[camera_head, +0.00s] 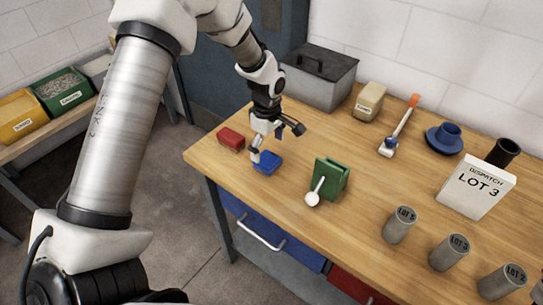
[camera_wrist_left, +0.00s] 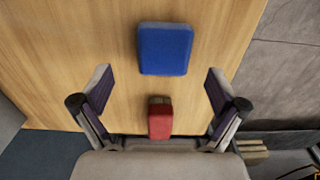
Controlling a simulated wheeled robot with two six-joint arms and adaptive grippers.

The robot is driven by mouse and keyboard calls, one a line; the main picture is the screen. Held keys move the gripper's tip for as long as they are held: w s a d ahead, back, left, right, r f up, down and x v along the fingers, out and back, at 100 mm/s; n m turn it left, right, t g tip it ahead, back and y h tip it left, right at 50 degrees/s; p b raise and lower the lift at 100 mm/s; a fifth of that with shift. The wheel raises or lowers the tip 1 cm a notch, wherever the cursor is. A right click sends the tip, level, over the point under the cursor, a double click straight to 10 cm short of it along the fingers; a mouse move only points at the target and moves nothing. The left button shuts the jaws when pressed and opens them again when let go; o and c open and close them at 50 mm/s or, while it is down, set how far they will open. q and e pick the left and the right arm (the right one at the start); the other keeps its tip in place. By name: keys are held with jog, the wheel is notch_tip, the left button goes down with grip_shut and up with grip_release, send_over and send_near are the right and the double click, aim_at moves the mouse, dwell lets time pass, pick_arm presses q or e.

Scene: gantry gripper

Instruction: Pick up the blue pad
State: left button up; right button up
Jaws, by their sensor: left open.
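The blue pad (camera_head: 267,163) lies flat on the wooden table near its left front edge. It also shows in the left wrist view (camera_wrist_left: 165,48), beyond my fingertips. My left gripper (camera_head: 276,141) is open and empty above the table, close to the pad; one finger hides a little of the pad in the head view. My right gripper is not in view.
A red block (camera_head: 231,139) lies left of the pad; in the wrist view it is between the finger bases. A green holder (camera_head: 331,179) with a white round-ended tool (camera_head: 312,198) stands to the right. Several grey cylinders, a LOT 3 box (camera_head: 476,188) and a grey case (camera_head: 319,79) are farther off.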

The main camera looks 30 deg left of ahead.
aim_at(267, 160)
pick_arm(q)
jog(key=shift+s+f+p, duration=0.3)
jog(key=shift+f+p, duration=0.1)
jog(key=shift+f, duration=0.15)
jog(key=shift+s+f+p, duration=0.3)
jog(key=shift+f+p, duration=0.05)
jog(key=shift+f, duration=0.15)
jog(key=f, duration=0.2)
jog(key=shift+w+f, duration=0.35)
jog(key=shift+w, duration=0.05)
jog(key=shift+w+f, duration=0.1)
jog(key=shift+f, duration=0.05)
jog(key=c, duration=0.5)
jog(key=shift+s+d, duration=0.1)
jog(key=shift+s, duration=0.15)
jog(key=c, duration=0.6)
jog(key=shift+r, duration=0.2)
jog(key=shift+c, duration=0.2)
notch_tip(267, 160, up, 9)
jog(key=shift+b, duration=1.1)
jog(key=shift+r, duration=0.4)
jog(key=shift+w, duration=0.1)
